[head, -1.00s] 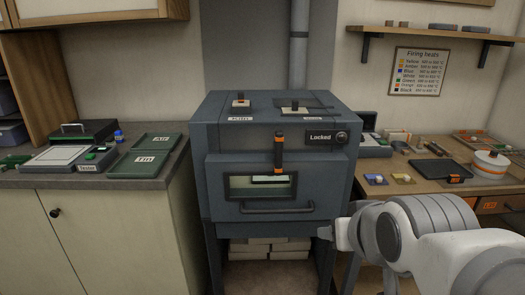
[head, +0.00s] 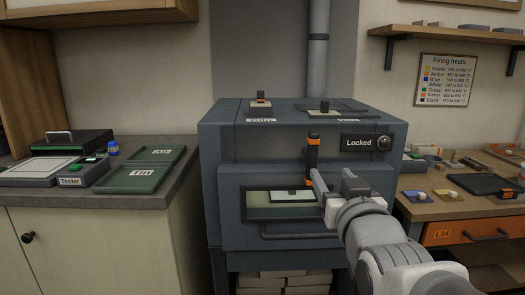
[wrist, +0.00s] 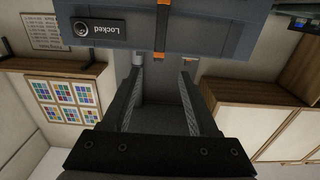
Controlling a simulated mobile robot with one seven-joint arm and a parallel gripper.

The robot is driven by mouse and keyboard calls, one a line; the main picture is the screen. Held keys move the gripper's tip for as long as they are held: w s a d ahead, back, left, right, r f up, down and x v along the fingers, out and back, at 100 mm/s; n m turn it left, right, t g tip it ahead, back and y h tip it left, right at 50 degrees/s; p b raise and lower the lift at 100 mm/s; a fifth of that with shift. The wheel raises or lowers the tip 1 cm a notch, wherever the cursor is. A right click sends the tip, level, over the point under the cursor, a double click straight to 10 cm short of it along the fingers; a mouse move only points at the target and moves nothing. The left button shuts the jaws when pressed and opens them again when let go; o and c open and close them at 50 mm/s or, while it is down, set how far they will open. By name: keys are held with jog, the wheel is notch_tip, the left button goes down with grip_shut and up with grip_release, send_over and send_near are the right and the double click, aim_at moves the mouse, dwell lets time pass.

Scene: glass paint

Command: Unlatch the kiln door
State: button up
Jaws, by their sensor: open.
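The blue-grey kiln (head: 230,165) stands in the middle of the head view with its door (head: 232,210) shut. Its latch is an upright black handle (head: 312,150) with orange bands, on the front above the door window. My gripper (head: 333,183) is open and empty, in front of the kiln by the latch's lower end. In the wrist view, part of the latch (wrist: 163,25) shows beyond my open fingers (wrist: 161,76). I cannot tell whether they touch it.
A door bar (head: 290,235) runs below the kiln window, close under my gripper. A counter (head: 190,172) with trays and a tester stands left. A workbench (head: 425,210) with small items stands right.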

aim_at(314, 149)
jog(key=w+p, duration=0.3)
jog(key=w, duration=1.4)
jog(key=shift+w, duration=0.1)
grip_shut()
dwell(1.2)
